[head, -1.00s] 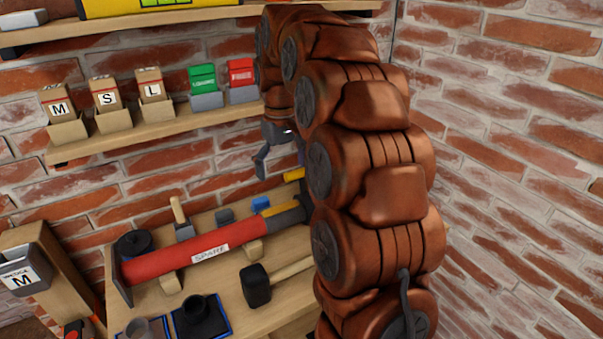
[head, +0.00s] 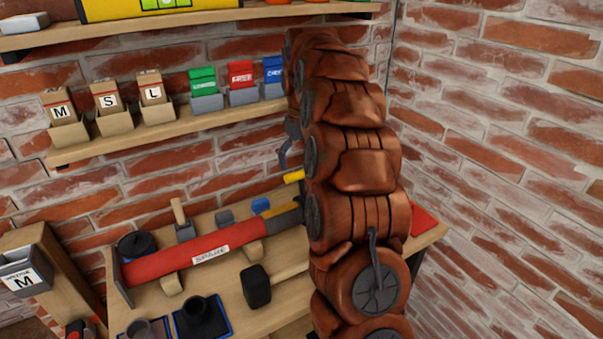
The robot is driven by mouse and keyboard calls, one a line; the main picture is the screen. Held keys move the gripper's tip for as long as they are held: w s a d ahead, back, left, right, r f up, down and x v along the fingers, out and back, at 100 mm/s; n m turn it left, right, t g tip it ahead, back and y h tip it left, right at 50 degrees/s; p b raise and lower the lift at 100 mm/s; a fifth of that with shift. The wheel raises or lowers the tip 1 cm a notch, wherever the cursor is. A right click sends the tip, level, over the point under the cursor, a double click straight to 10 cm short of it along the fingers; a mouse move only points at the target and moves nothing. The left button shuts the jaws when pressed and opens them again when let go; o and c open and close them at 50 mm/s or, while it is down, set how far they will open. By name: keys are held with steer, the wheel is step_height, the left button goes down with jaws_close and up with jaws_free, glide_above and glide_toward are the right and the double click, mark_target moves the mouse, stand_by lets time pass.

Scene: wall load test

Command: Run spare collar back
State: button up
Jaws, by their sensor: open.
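The spare (head: 190,255), a red cylinder labelled "SPARE", lies on wooden cradles on the bench, with a plate at its left end. A yellow band (head: 283,224) and a dark grey section (head: 299,214) show at its right end. I cannot tell which part is the collar; my arm hides what is beyond. My gripper (head: 286,152) shows only in part, as a grey curved finger left of my arm. It is open, above the spare's right end and apart from it. A yellow piece (head: 294,176) shows just below it; its link to the spare is hidden.
A black-headed mallet (head: 256,286) lies in front of the spare. A black cup on a blue-edged mat (head: 201,317) stands at the front. The shelf (head: 170,133) above holds several labelled boxes. A red item (head: 424,222) lies at the bench's right end.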

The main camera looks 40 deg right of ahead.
mark_target(302, 173)
steer(key=shift+f+p, duration=0.55)
steer(key=shift+f, duration=1.9)
steer(key=c, duration=1.3)
